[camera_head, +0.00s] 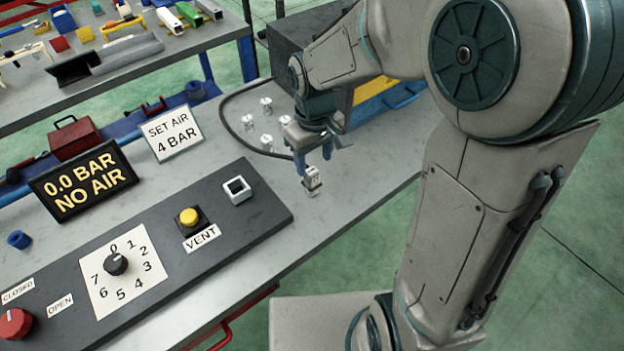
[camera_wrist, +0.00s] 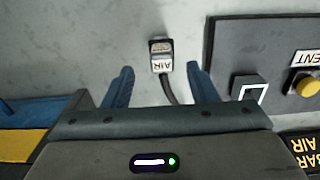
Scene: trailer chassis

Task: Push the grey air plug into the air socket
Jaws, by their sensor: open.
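The grey air plug (camera_head: 312,180), with a white AIR label, rests on the grey bench near the panel's right end. A dark cable runs from it. It also shows in the wrist view (camera_wrist: 161,55), between and slightly beyond my fingertips in the picture. My gripper (camera_head: 322,160) is open and empty, its blue fingers over the plug; the wrist view shows a gap on each side (camera_wrist: 160,70). I cannot tell the exact height between them. The air socket (camera_head: 237,190) is a white-rimmed square block on the dark panel, left of the plug; it also shows in the wrist view (camera_wrist: 248,91).
The dark panel (camera_head: 265,205) carries a yellow VENT button (camera_head: 189,217), a numbered dial (camera_head: 116,264) and a red knob (camera_head: 14,323). A display (camera_head: 84,181) reads 0.0 BAR NO AIR. Several small white pieces (camera_head: 267,141) stand behind my gripper, near a dark box.

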